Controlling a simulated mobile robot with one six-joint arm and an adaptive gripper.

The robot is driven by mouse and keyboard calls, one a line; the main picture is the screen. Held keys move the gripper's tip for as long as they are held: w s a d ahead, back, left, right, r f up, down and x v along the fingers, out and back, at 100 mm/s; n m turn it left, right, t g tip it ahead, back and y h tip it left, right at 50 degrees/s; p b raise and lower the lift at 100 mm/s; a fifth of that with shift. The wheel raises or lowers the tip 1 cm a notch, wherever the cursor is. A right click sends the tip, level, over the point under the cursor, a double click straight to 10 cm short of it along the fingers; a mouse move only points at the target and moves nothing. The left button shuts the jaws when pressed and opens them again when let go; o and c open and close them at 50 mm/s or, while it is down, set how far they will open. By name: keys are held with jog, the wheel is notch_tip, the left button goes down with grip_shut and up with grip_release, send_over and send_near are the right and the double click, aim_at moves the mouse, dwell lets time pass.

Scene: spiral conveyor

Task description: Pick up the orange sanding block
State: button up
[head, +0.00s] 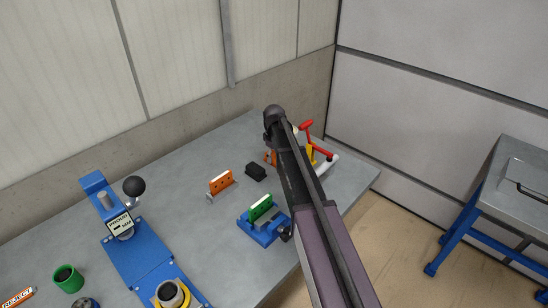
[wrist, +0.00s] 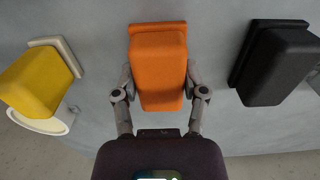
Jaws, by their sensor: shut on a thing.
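The orange sanding block (wrist: 159,68) stands between the two fingers of my gripper (wrist: 160,84) in the wrist view. The fingers are shut on its sides. In the head view only a sliver of the orange block (head: 269,157) shows, beside my dark arm, which hides the rest of it and my gripper. I cannot tell whether the block touches the table.
A black block (wrist: 278,66) sits to the right and a yellow block (wrist: 38,82) to the left. On the grey table (head: 180,175) stand an orange holder (head: 220,183), a blue fixture with a green piece (head: 260,208), and a red-handled clamp (head: 306,128).

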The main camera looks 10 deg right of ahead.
aim_at(274, 154)
jog(key=shift+r+p, duration=4.85)
jog(key=shift+r, duration=0.1)
jog(key=o, duration=0.6)
jog(key=c, duration=0.4)
jog(key=shift+a, duration=0.1)
